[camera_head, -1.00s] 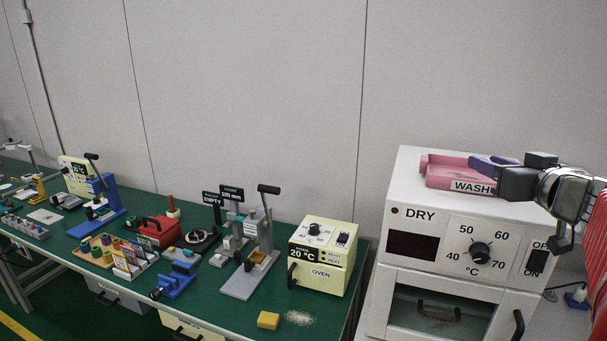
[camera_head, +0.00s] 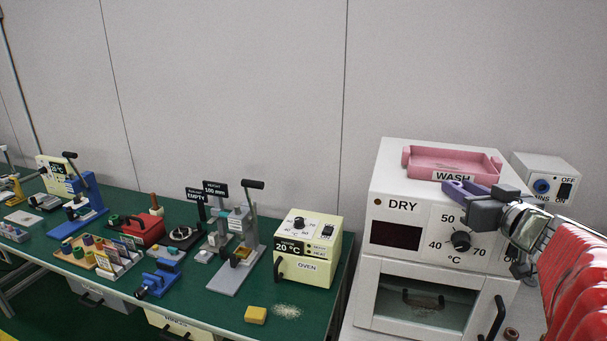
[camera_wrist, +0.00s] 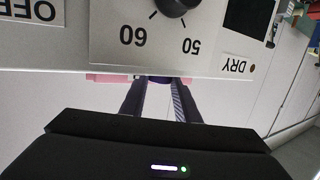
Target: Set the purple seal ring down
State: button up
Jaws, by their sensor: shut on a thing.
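My gripper (camera_head: 458,190) is in front of the upper edge of the white DRY unit (camera_head: 385,205), just below the pink WASH tray (camera_head: 455,177) on its top. It is shut on the purple seal ring (camera_wrist: 160,79), of which only a small dark purple part shows between the fingertips in the wrist view. The wrist view shows the unit's front upside down, with pink edges of the tray (camera_wrist: 104,77) on both sides of the fingertips.
A white switch box (camera_head: 545,175) stands behind the unit at right. A dark reddish ring (camera_head: 511,334) lies at the lower right. The green bench (camera_head: 190,317) at left holds a cream oven (camera_head: 310,262), presses and a yellow block (camera_head: 255,315). The space above the tray is clear.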

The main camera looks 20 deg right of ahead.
jog(key=shift+f, duration=0.45)
